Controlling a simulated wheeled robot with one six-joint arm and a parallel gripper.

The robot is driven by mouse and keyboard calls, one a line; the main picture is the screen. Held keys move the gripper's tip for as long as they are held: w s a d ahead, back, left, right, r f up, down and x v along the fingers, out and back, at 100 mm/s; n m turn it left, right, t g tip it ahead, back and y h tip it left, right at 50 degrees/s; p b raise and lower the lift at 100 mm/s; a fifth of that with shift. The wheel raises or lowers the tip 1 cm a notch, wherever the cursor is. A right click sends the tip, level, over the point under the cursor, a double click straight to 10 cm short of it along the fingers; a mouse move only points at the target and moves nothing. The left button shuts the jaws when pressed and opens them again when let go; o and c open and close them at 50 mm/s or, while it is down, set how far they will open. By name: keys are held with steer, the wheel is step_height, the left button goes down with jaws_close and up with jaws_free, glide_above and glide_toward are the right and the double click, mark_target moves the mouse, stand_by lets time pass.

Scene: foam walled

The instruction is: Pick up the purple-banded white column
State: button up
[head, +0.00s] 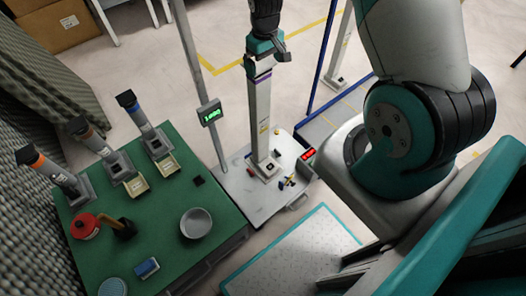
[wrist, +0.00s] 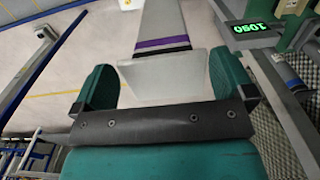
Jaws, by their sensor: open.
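The purple-banded white column (head: 262,115) stands upright on a white platform in the head view, its top end up by my gripper (head: 265,52). Its purple band sits just below the gripper. In the wrist view the column (wrist: 162,22) runs away from the camera, with its pale end between the two teal fingers of my gripper (wrist: 160,78). The fingers are open, one on each side of the column's end, with a gap visible at least on the left. Part of the column's top is hidden by the gripper in the head view.
The white platform (head: 245,200) holds small coloured items and a red display (head: 307,154). A pole with a green display (head: 209,113) stands close left of the column. A blue-edged post (head: 322,60) stands right. The green table (head: 165,215) carries several banded posts, a bowl and a red can.

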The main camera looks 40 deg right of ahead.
steer(key=f, duration=0.5)
steer(key=shift+w+f, duration=0.35)
steer(key=shift+f, duration=0.05)
steer(key=c, duration=1.4)
steer(key=shift+w+r, duration=0.1)
steer(key=shift+c, duration=1.2)
